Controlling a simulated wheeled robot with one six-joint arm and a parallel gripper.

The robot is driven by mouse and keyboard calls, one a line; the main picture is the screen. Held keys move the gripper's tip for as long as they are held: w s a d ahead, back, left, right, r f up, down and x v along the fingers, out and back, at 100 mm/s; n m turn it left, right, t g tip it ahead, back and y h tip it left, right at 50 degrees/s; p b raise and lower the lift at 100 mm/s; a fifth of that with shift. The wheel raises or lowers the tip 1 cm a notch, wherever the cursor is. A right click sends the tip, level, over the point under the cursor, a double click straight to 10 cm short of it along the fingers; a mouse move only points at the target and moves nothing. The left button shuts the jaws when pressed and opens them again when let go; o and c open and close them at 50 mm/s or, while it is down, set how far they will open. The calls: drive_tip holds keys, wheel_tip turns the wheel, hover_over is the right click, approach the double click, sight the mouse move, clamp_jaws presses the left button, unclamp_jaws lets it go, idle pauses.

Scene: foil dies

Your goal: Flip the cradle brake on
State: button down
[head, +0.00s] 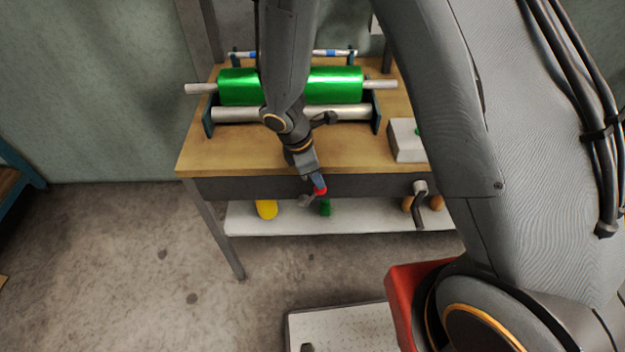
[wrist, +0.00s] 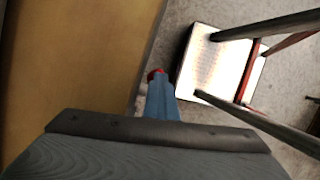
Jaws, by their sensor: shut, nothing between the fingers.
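The cradle (head: 208,122) stands on the bench top and bears a shiny green foil roll (head: 335,85) on a metal rod. My gripper (head: 318,184) hangs down at the bench's front edge, with blue fingers closed together and nothing between them. A small red piece (head: 320,191) shows at the fingertips; I cannot tell whether it is a brake knob or part of the fingers. It also shows in the wrist view (wrist: 154,73). A grey lever-like part (head: 306,201) is just left of the tips at the front panel. Whether the tips touch it is unclear.
A white box (head: 406,140) stands on the bench top (head: 225,158). The lower shelf (head: 285,222) holds yellow, green and brown items. Open floor (head: 160,260) lies front left.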

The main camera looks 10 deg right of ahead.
drive_tip(key=shift+s+d+f, duration=0.35)
drive_tip(key=shift+s+d, duration=0.1)
drive_tip(key=shift+d, duration=0.15)
drive_tip(key=shift+r, duration=0.15)
drive_tip(key=shift+a+r+p, duration=0.3)
drive_tip(key=shift+r+p, duration=0.25)
drive_tip(key=shift+p, duration=0.1)
wheel_tip(320, 180, up, 10)
drive_tip(key=d, duration=0.2)
drive_tip(key=shift+s+d+r+b, duration=0.2)
drive_tip(key=shift+s+d+b, duration=0.1)
